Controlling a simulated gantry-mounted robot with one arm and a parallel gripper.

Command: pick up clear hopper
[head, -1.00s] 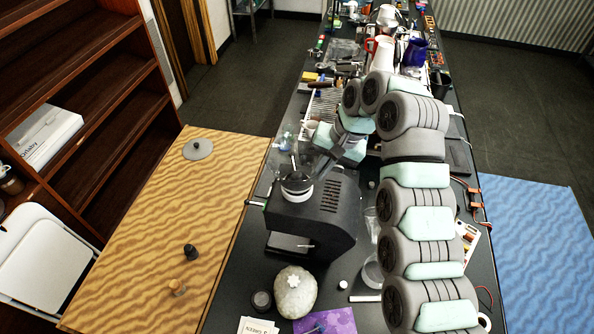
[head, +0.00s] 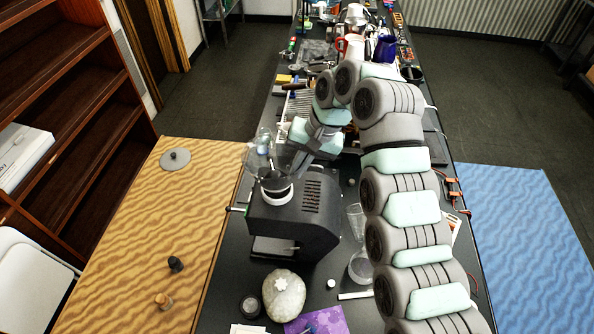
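The clear hopper (head: 263,150) is a see-through funnel-like part at the top of the black grinder (head: 292,218), above its white-ringed collar (head: 275,188). Its transparent edges are hard to make out, and I cannot tell whether it rests in the collar or is slightly raised. My gripper (head: 296,160) is at the right side of the hopper, reaching in from the right and partly overlapping it in the picture. The fingers are dark, small and partly hidden, so whether they are open or shut on the hopper does not show.
A round grey stone-like object (head: 284,295), a dark round cup (head: 251,305) and a purple cloth (head: 316,321) lie in front of the grinder. Clear glassware (head: 360,268) stands to its right. The wooden table (head: 125,245) at left is mostly bare. Tools and jugs crowd the bench's far end.

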